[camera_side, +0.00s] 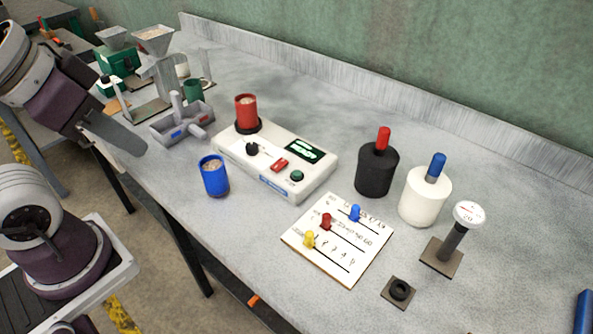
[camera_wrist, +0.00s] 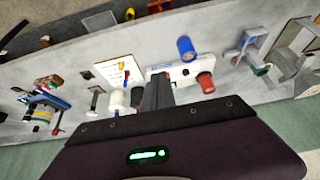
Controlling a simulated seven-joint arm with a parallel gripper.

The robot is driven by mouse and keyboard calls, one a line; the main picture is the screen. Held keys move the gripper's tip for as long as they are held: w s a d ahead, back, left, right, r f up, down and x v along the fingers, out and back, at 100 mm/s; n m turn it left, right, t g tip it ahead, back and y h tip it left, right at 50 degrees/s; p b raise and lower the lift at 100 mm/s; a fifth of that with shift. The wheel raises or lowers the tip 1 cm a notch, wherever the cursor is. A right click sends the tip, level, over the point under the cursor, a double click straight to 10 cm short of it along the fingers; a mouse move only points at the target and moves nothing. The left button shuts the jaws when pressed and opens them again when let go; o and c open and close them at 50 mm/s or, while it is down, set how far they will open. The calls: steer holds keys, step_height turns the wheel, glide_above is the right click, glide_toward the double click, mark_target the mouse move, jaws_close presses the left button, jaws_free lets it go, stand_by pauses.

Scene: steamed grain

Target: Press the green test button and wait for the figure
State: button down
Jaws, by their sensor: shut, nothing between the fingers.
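The white tester box (camera_side: 318,181) sits mid-bench in the side view, with a round green button (camera_side: 297,176) at its front right corner. Beside the button are a red switch (camera_side: 279,165) and a black knob (camera_side: 252,149). A dark display (camera_side: 304,151) has green marks too small to read. A red cup of grain (camera_side: 246,112) stands on the box's far left end. My gripper (camera_side: 138,149) is shut and empty, raised at the left, well apart from the box. In the wrist view, my gripper (camera_wrist: 160,82) hides part of the box (camera_wrist: 172,70); I cannot make out the green button there.
A blue cup of grain (camera_side: 214,176) stands left of the box. A grey divided tray (camera_side: 183,124) and a grain mill (camera_side: 158,65) lie beyond my gripper. A board with coloured pegs (camera_side: 338,240), black bottle (camera_side: 376,171), white bottle (camera_side: 425,196) and dial stand (camera_side: 455,237) are right.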

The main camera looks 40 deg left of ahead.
stand_by(0.4)
steer(key=w+a+m+t+y, duration=0.1)
steer(key=w+a+m+y, duration=0.2)
steer(key=w, duration=0.7)
steer(key=m+t+h, duration=0.2)
steer(key=m+h, duration=0.5)
steer(key=m, duration=0.4)
glide_above(293, 174)
step_height(293, 174, down, 11)
steer(key=shift+a+r, duration=0.1)
steer(key=shift+f, duration=4.4)
